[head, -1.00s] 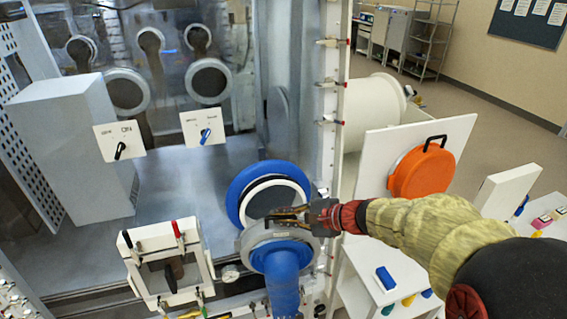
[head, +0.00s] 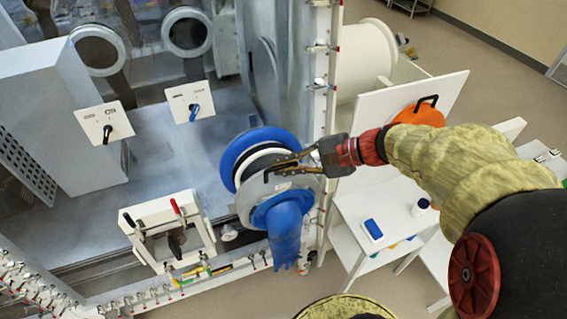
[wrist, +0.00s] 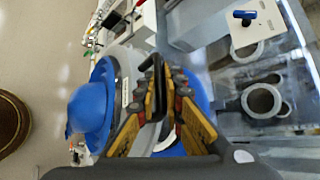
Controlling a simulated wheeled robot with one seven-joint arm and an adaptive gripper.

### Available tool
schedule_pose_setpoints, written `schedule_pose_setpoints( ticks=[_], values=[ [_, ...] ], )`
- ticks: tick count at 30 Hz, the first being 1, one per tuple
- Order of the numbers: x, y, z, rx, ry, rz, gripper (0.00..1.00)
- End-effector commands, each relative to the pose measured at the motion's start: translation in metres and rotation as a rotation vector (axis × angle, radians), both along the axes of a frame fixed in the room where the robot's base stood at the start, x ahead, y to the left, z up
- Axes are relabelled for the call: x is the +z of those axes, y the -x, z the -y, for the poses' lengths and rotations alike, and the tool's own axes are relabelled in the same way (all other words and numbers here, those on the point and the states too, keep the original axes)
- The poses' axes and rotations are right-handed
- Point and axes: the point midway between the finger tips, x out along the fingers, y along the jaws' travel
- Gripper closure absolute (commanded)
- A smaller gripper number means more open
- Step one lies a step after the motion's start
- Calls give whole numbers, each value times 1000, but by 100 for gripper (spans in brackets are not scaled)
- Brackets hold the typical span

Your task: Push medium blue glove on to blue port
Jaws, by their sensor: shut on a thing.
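The blue port (head: 229,162) is a round blue ring with a white and black inner rim on the glovebox front. The blue glove (head: 284,228) hangs fingers down from a grey cuff ring (head: 246,206). The ring overlaps the port's lower right in the head view; I cannot tell whether they touch. The port's lower part is hidden.
A white framed fixture with red and black levers (head: 165,230) stands left of the glove. A post with valves (head: 322,80) rises just behind my gripper. An orange round cover (head: 412,117) and a white table (head: 385,215) are at right. Two switch panels (head: 103,122) stand behind.

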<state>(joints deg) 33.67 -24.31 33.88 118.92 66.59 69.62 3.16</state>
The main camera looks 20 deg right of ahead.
Motion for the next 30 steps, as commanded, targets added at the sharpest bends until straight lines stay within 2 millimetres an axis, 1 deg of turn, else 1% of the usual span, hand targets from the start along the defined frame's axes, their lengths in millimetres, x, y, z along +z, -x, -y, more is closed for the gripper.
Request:
schedule_pose_setpoints(
  ticks=[10,20,24,30],
  values=[
    [6,0,1,2,1,-63,100],
    [6,-1,2,5,4,-152,100],
    [0,-13,2,5,3,-149,100],
    [-2,-29,2,6,4,-147,100]
  ],
)
